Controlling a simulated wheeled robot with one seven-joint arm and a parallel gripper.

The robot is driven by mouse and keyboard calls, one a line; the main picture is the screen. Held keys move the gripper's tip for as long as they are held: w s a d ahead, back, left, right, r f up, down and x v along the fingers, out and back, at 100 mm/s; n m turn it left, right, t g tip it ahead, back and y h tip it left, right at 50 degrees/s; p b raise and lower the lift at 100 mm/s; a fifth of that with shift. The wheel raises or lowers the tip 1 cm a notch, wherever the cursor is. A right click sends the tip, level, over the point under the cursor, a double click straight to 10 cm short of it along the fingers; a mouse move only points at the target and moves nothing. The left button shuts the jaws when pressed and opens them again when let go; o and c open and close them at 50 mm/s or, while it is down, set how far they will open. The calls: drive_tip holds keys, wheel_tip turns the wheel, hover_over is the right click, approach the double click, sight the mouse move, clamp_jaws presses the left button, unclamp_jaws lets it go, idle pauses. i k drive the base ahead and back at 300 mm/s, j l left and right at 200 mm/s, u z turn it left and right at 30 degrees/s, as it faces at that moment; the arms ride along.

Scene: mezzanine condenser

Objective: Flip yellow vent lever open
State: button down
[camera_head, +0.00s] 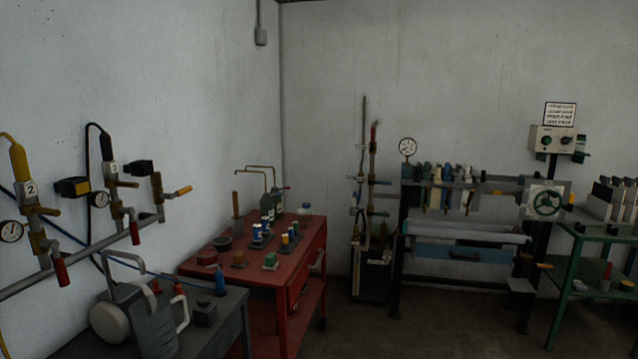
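Several small levers with yellow-orange grips show, and I cannot tell which one is the vent lever. On the left wall manifold, one yellow-orange lever (183,191) points right, and two others sit at the valves labelled 3 (127,184) and 2 (46,211). At the rear bench, a small yellow lever (544,266) sticks out near the right post. No label for a vent is readable at this distance. My gripper is not in this view.
A grey table (235,297) with jugs stands at front left. A red cart (190,265) with bottles and small blocks is behind it. A rear bench with a blue drawer (450,255) and a green table (560,290) stand right. Floor is open at lower centre.

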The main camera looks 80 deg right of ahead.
sight(185, 190)
drive_tip(key=l+z, duration=0.25)
drive_tip(key=z, duration=0.2)
drive_tip(key=l+z, duration=0.2)
drive_tip(key=z, duration=0.2)
drive_tip(key=i+l+z, duration=0.1)
drive_tip(key=z, duration=0.35)
drive_tip(key=i+l+z, duration=0.1)
drive_tip(key=l+z, duration=0.15)
drive_tip(key=z, duration=0.15)
drive_tip(key=i+l+u, duration=0.2)
drive_tip(key=u, duration=0.15)
drive_tip(key=i+l+u, duration=0.15)
drive_tip(key=l+u, duration=0.2)
drive_tip(key=i+l+u, duration=0.15)
drive_tip(key=l+u, duration=0.5)
drive_tip(key=l, duration=0.15)
drive_tip(key=i+l+u, duration=0.1)
drive_tip(key=l+u, duration=0.25)
drive_tip(key=i+l, duration=0.15)
drive_tip(key=i, duration=0.35)
